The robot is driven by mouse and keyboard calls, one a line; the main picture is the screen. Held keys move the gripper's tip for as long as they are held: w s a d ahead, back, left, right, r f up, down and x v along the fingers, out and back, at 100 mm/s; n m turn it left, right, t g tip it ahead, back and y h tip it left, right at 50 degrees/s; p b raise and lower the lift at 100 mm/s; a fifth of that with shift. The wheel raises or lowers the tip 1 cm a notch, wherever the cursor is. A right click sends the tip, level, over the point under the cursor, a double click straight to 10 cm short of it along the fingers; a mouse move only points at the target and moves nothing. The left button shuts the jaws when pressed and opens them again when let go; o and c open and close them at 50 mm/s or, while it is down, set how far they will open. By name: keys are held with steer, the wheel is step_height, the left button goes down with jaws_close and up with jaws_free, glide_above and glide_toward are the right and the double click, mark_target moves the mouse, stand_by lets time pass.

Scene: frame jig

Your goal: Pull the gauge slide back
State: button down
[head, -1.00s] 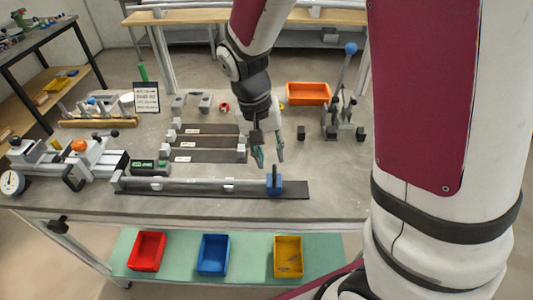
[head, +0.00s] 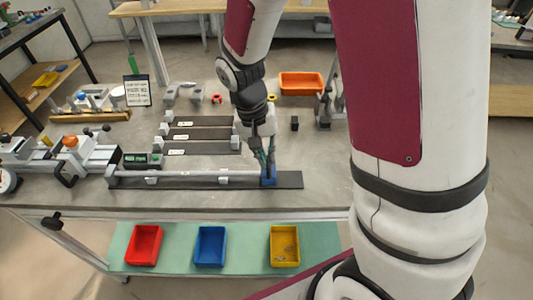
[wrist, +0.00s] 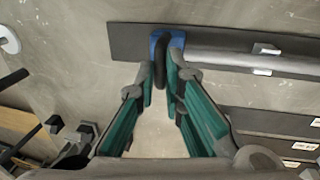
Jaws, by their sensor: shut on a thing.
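The gauge slide is a blue block (head: 268,180) at the right part of a long dark rail base (head: 290,180) with a grey rod along it. In the wrist view the blue slide (wrist: 178,38) carries a dark upright handle (wrist: 161,62). My gripper (head: 266,158) is at the slide from above. In the wrist view its green-padded fingers (wrist: 161,80) are closed on the dark handle. The fingers hide part of the handle and slide in the head view.
Several dark plates with grey end blocks (head: 208,134) lie behind the rail. A green-display box (head: 141,160) and clamps (head: 70,152) stand left. An orange bin (head: 301,83) is at the back. Red, blue and yellow bins (head: 210,246) sit on the lower shelf.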

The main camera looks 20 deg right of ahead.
steer(key=s+d+p, duration=0.1)
steer(key=s+d, duration=0.1)
steer(key=d, duration=0.4)
steer(key=shift+s+d, duration=0.2)
steer(key=shift+s, duration=0.05)
steer(key=c, duration=1.7)
jaws_free()
steer(key=r, duration=0.4)
steer(key=a+r, duration=0.1)
steer(key=r, duration=0.3)
steer(key=a+r, duration=0.1)
steer(key=r, duration=0.3)
steer(key=shift+w+a, duration=0.15)
steer(key=shift+w, duration=0.25)
